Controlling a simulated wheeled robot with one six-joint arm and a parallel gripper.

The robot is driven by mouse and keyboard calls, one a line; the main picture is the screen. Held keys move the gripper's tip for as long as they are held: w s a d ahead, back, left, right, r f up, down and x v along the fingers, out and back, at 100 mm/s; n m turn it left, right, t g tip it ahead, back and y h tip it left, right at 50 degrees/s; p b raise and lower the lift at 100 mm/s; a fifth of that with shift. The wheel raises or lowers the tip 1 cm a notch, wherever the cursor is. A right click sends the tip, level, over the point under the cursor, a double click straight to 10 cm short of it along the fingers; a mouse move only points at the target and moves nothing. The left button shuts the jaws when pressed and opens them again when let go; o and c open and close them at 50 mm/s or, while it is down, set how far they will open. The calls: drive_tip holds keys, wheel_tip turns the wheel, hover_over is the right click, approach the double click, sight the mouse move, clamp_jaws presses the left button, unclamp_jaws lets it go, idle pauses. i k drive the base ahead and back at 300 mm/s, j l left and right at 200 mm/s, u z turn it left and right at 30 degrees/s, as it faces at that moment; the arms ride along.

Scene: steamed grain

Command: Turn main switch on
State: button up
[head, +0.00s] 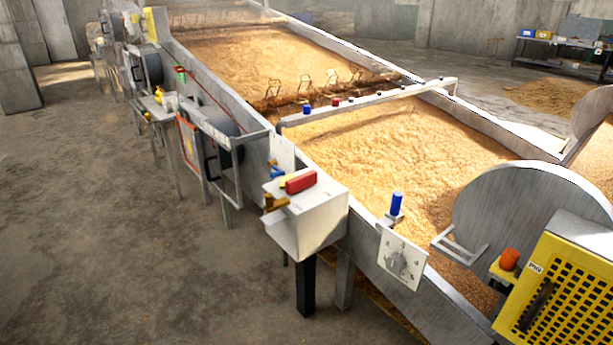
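No part is clearly readable as the main switch. A grey rotary knob (397,263) sits on a pale square plate (414,271) on the trough's near side, with small unreadable marks around it. A blue cylinder (396,203) stands just above that plate. To its left, a grey metal box (318,215) on a dark post carries a red block-shaped part (300,182) on top and a brass-coloured fitting (275,203) on its left side. Whether any of these is on or off cannot be told. My gripper is not in view.
A long metal trough full of grain runs away to the upper left. A yellow grated panel (567,295) with a dark handle and an orange knob (510,259) stands at the lower right. Several machine units line the trough's left side. The concrete floor (110,230) at left is clear.

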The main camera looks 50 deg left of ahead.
sight(292, 184)
drive_tip(key=u, duration=2.05)
